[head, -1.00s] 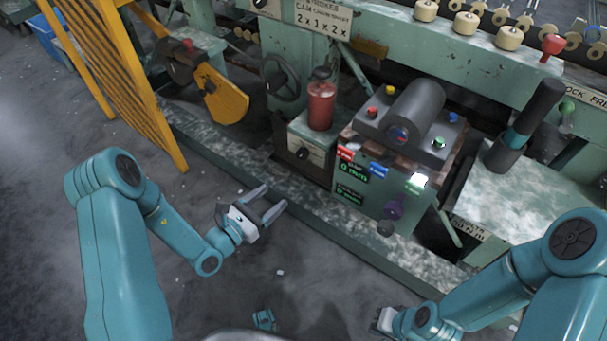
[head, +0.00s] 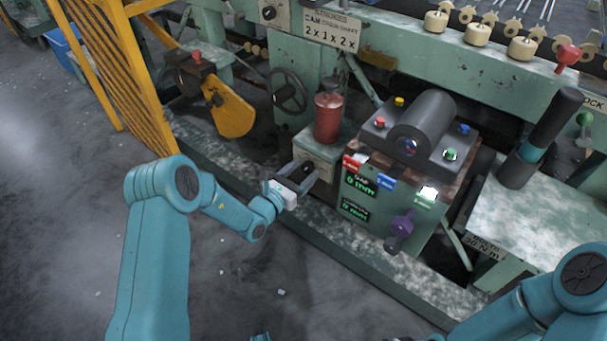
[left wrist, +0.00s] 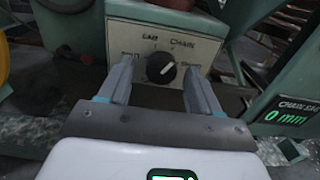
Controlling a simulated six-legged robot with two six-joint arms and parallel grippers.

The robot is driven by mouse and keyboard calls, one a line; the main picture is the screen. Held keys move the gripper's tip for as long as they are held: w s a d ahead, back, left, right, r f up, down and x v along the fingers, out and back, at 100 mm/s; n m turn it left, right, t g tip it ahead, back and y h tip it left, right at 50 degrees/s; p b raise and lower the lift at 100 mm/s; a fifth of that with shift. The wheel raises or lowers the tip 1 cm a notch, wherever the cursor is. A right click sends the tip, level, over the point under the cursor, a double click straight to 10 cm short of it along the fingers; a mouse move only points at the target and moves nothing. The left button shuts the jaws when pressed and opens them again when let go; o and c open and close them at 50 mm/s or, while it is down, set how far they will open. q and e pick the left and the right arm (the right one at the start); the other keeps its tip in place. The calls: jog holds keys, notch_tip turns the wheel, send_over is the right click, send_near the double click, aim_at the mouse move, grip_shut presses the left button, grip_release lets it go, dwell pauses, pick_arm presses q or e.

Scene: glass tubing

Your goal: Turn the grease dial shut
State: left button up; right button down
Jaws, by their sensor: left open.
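The grease dial is a round black knob (left wrist: 161,69) on a pale plate (left wrist: 203,45) with lettering around it, in the left wrist view. Its white pointer mark slants up and to the right; the side labels are too blurred to read surely. My left gripper (left wrist: 157,80) is open, with one finger on each side of the knob in that view; I cannot tell whether they touch it. In the head view the left gripper (head: 292,176) is at the front of the small green dial box (head: 318,150) and hides the knob.
A red grease pot (head: 328,120) stands on the dial box. To its right is a control box (head: 362,225) with coloured buttons, displays and a purple knob. A black handwheel (head: 287,90) is behind on the left. A yellow guard (head: 125,70) stands far left. Floor (head: 240,300) is open in front.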

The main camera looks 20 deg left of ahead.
pick_arm(q)
jog(key=shift+w+d, duration=0.2)
jog(key=shift+w, duration=0.25)
jog(key=c, duration=1)
jog(key=shift+c, duration=0.2)
